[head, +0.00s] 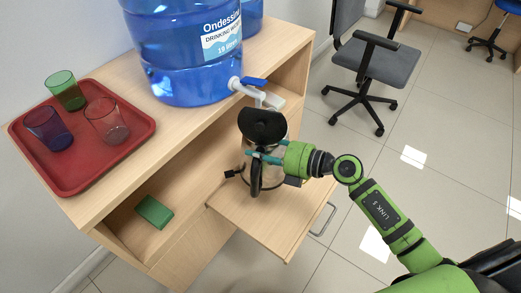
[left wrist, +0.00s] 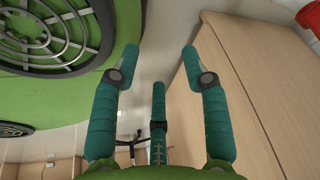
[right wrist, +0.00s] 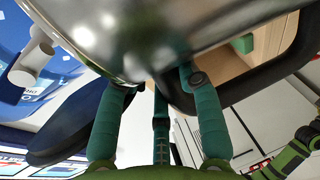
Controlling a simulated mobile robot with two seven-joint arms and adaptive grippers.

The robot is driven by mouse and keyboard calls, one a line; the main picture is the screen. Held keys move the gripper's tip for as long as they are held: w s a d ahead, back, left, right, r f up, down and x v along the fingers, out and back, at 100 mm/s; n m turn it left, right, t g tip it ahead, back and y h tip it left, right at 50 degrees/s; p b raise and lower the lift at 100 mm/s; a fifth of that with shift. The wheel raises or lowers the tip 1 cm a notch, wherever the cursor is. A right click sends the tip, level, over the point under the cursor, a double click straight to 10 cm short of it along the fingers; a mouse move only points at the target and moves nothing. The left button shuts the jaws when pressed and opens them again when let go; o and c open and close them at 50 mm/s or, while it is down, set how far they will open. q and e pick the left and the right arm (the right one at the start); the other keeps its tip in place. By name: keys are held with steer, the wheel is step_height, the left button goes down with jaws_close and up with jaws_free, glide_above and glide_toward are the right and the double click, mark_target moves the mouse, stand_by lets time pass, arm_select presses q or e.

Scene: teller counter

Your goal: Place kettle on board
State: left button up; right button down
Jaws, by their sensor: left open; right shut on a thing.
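The kettle (head: 262,125) has a black lid, a black handle and a shiny metal body. It is at the front of the counter, below the water tap, over the pull-out wooden board (head: 240,222). I cannot tell whether its bottom touches the board. My right gripper (head: 262,158) is shut on the kettle's handle; in the right wrist view the metal body (right wrist: 150,35) fills the top and partly hides the fingers. My left gripper (left wrist: 155,65) is open and empty, beside a wooden cabinet side, and is outside the head view.
A blue water bottle (head: 195,55) with a tap (head: 245,88) stands on the counter. A red tray (head: 85,180) holds three cups. A green block (head: 154,212) lies in the open shelf. An office chair (head: 370,62) stands on the floor behind.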

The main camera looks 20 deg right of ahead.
steer(key=shift+w+f+b, duration=0.1)
steer(key=shift+f+b, duration=0.45)
steer(key=shift+b, duration=0.2)
steer(key=shift+f+b, duration=0.35)
steer(key=shift+b, duration=0.05)
steer(key=shift+f+b, duration=0.7)
steer(key=shift+b, duration=0.15)
steer(key=shift+f+b, duration=0.45)
steer(key=shift+b, duration=0.05)
arm_select(q)
steer(key=w, duration=0.7)
steer(key=shift+w+d+f+t+b, duration=0.2)
steer(key=shift+w+d+t+b, duration=0.1)
steer(key=shift+d+b, duration=0.1)
arm_select(e)
steer(key=shift+f, duration=0.2)
arm_select(q)
steer(key=shift+s, duration=0.1)
